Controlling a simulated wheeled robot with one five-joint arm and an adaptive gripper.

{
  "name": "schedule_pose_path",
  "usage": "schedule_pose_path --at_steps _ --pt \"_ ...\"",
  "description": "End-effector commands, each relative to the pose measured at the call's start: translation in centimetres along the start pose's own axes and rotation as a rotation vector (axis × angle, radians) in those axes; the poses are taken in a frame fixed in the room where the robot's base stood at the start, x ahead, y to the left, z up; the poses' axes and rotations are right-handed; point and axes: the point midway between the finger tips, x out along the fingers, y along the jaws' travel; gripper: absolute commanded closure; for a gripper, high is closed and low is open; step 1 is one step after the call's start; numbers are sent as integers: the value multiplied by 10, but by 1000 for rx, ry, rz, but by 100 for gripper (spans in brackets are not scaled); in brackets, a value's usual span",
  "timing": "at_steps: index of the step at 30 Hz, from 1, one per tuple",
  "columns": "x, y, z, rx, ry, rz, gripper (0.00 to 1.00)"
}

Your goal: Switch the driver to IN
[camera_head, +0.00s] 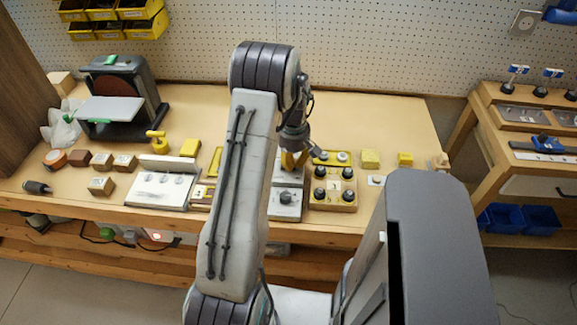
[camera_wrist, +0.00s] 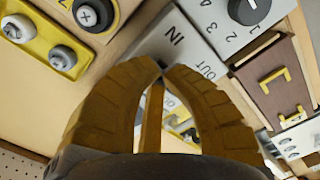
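The light grey switch panel (camera_wrist: 192,22) lies under my gripper in the wrist view, with the printed words IN and OUT. My gripper (camera_wrist: 163,69) has ochre fingers whose tips come together over the panel, between the two words. A small dark bit shows at the tips; I cannot tell if it is the switch lever or if the fingers touch it. The switch itself is mostly hidden by the fingers. In the head view my gripper (camera_head: 293,160) points down at the panel's upper part, partly hidden by my arm.
A black knob (camera_wrist: 249,10) with printed numbers sits beside the switch. A yellow control box (camera_head: 333,188) with several knobs stands to the right. A white panel (camera_head: 160,188) and wooden blocks lie to the left. A sander (camera_head: 122,90) stands at the back left.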

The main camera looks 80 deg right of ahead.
Motion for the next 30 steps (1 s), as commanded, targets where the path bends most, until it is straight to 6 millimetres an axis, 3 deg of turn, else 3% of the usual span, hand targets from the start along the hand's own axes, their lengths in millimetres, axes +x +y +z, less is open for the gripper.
schedule_pose_path --at_steps 13,30 --pt "-2 0 0 -1 0 0 100" --pt "-40 0 0 0 0 0 100"
